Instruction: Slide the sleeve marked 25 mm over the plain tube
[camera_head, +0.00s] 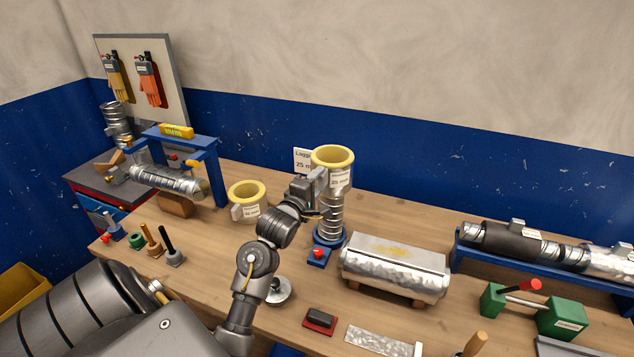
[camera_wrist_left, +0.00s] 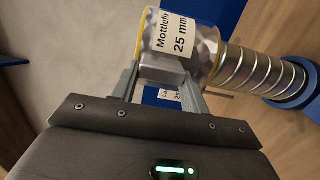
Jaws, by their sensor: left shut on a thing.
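The sleeve marked 25 mm (camera_head: 338,178) is a short silver cylinder with a thick yellow lining. It also shows in the left wrist view (camera_wrist_left: 208,42), its label reading 25 mm. The plain tube (camera_head: 330,222) is a ribbed metal spiral duct, standing upright in a blue base; it also shows in the left wrist view (camera_wrist_left: 255,73). My left gripper (camera_head: 321,184) is shut on the sleeve's side block and holds the sleeve in line with the tube's top. The tube's upper end is hidden, so I cannot tell how far the sleeve surrounds it. My right gripper is not in view.
Another yellow-lined sleeve (camera_head: 247,204) stands to the left. A silver wrapped block (camera_head: 395,268) lies right of the tube. A blue rack (camera_head: 545,270) with ducts is at the far right, and a blue frame (camera_head: 216,172) at the left.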

